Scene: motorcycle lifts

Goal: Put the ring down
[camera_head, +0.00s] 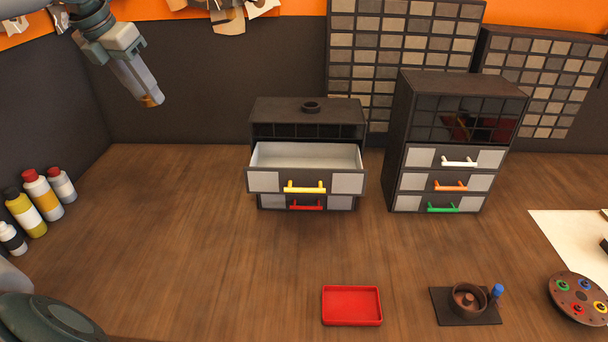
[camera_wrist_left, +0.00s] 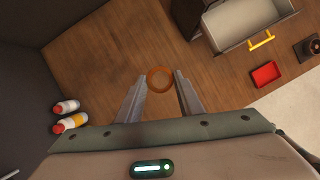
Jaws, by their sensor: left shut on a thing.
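An orange-brown ring (camera_wrist_left: 160,69) is held between the fingertips of my left gripper (camera_wrist_left: 160,84) in the left wrist view. In the head view the left gripper (camera_head: 150,100) hangs high at the upper left, with the ring only a small orange patch at its tip. It is well above the wooden table (camera_head: 200,240) and left of the drawer cabinets. My right gripper is not in view.
The left cabinet's white-lined drawer (camera_head: 305,156), with a yellow handle, is pulled open. A second cabinet (camera_head: 445,85) stands to its right with its drawers shut. A red tray (camera_head: 352,305) lies at the front. Bottles (camera_head: 42,195) stand at the left. The table's left middle is clear.

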